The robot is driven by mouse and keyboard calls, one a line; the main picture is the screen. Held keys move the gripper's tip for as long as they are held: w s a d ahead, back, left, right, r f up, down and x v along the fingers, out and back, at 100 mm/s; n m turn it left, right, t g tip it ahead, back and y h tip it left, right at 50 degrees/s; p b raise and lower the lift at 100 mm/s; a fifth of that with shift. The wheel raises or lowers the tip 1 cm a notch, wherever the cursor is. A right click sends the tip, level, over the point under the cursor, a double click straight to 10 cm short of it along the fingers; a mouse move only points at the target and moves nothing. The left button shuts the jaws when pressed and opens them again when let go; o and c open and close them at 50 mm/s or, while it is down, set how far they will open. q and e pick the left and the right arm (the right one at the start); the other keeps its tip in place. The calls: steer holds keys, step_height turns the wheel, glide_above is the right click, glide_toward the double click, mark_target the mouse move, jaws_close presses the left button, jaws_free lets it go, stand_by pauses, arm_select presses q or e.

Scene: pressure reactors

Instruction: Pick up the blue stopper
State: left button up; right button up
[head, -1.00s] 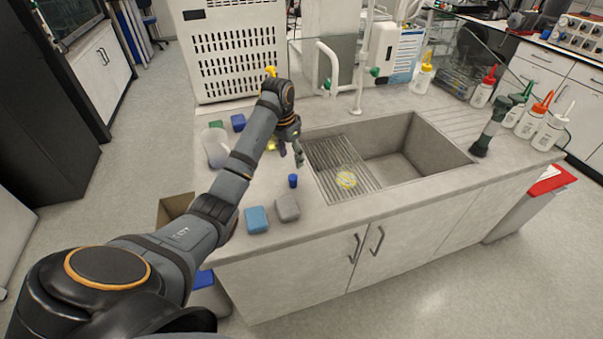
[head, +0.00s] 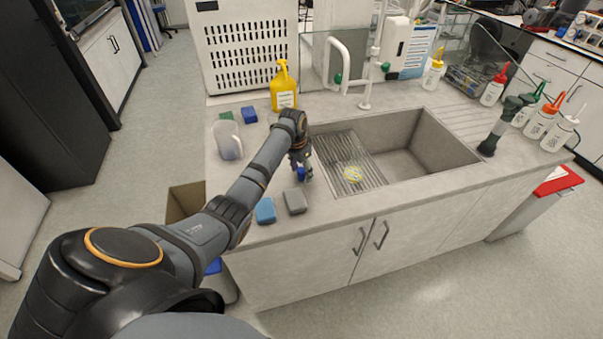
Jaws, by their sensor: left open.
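The blue stopper (head: 300,174) stands on the counter just left of the sink, partly hidden by my left gripper. My left gripper (head: 303,176) points down over it, with its fingers open around or right beside the stopper. I cannot tell whether the fingers touch it. My right gripper is not in view.
A blue sponge (head: 265,210) and a grey sponge (head: 295,201) lie at the counter's front edge. The sink (head: 408,165) with its drying rack (head: 343,158) is to the right. A clear jug (head: 228,140) and a yellow soap bottle (head: 284,88) stand behind.

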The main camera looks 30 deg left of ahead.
arm_select(q)
steer(key=c, duration=1)
steer(key=shift+o, duration=0.2)
